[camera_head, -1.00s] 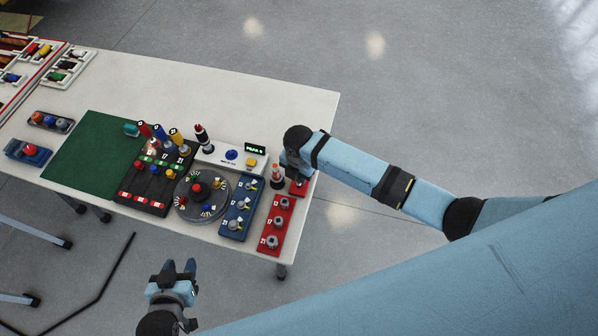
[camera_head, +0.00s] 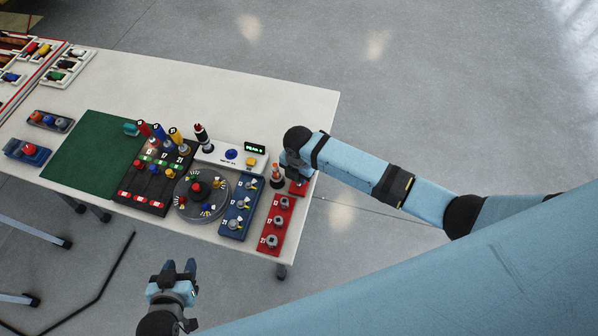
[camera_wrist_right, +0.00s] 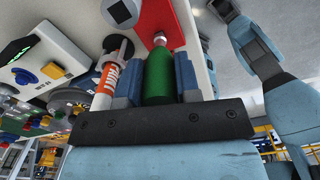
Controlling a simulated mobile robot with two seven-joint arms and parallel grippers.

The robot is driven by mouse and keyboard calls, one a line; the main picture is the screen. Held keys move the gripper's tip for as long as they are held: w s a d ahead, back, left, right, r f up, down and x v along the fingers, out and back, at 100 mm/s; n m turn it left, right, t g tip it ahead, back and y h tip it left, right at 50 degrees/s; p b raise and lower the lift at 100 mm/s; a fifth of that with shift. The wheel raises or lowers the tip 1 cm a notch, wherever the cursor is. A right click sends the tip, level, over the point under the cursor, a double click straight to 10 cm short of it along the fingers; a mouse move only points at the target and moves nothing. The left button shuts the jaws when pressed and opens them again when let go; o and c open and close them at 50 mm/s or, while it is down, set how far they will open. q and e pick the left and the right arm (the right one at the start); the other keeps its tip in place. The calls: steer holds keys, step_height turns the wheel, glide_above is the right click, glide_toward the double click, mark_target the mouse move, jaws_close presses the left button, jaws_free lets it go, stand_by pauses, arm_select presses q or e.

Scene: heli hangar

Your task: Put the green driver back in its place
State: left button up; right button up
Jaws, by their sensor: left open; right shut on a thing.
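The green driver (camera_wrist_right: 158,76) is between the two blue fingers of my right gripper (camera_wrist_right: 158,78) in the right wrist view. Its metal tip points at the red board (camera_wrist_right: 158,18); I cannot tell whether it touches a fitting there. In the head view my right gripper (camera_head: 294,172) is at the far end of the red board (camera_head: 275,228), and the wrist hides the driver. Red, blue and yellow-handled drivers (camera_head: 160,132) stand at the back of the black rack (camera_head: 128,200). My left gripper (camera_head: 180,267) is open and empty, off the table's front edge.
An orange-and-white tube (camera_wrist_right: 108,78) stands close beside my right gripper. A blue board (camera_head: 238,208), a round grey turntable (camera_head: 190,215) and a white box with a small display (camera_head: 232,155) are to its left. The table's back right (camera_head: 290,105) is clear.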

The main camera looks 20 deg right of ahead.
steer(key=shift+f, duration=0.55)
steer(key=o, duration=1)
steer(key=shift+r, duration=3.8)
